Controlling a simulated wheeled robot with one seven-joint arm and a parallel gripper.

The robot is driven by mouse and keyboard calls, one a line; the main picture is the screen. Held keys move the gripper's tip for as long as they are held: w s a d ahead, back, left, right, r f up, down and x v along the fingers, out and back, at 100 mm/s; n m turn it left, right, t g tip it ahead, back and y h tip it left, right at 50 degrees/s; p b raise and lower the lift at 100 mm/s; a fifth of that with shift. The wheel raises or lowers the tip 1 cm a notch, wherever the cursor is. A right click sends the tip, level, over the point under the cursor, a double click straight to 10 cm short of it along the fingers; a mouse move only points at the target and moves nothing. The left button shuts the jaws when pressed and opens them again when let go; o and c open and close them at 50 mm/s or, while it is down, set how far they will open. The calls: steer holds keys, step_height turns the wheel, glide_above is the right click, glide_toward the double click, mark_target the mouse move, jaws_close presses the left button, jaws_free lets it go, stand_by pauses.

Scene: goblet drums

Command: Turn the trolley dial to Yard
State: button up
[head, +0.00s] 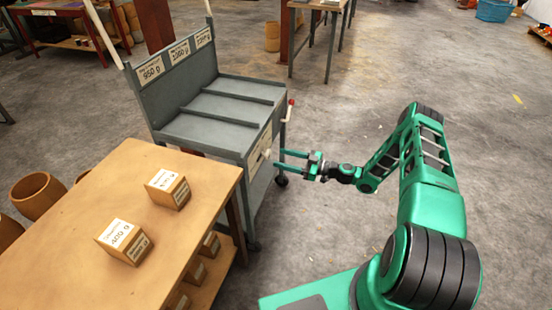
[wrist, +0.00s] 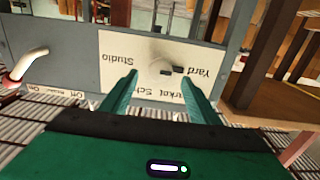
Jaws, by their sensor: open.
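The grey trolley (head: 215,110) stands left of my gripper. On its side panel is a pale dial plate (head: 259,150) with a small pale knob (head: 267,153). In the wrist view the plate (wrist: 115,47) appears upside down, with "Studio" at left, "Yard" at right and partly covered words below. Contact cannot be told.
A red-tipped lever (head: 290,102) is on the trolley's corner; it also shows in the wrist view (wrist: 30,65), above an Off/On label. A wooden table (head: 70,230) with two labelled blocks stands close at left. Open floor lies right of the trolley.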

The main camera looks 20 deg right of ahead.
steer(key=v, duration=0.6)
steer(key=shift+s+d, duration=0.2)
steer(key=s+d+r+m+g+h, duration=0.3)
steer(key=s+r+g+h, duration=0.2)
steer(key=s+r, duration=0.5)
steer(key=s+d+r+m+g+h, duration=0.3)
steer(key=s+r+g+h, duration=0.3)
steer(key=r, duration=0.7)
steer(key=s+r+m+h, duration=0.1)
steer(key=s+r+m, duration=0.2)
steer(key=s, duration=0.6)
steer(key=s+d+r+m+h, duration=0.1)
steer(key=s+r+m, duration=0.3)
steer(key=s, duration=0.5)
steer(key=s+d+r+m+h, duration=0.1)
steer(key=s+r+m, duration=0.3)
steer(key=s, duration=0.5)
steer(key=shift+r, duration=0.45)
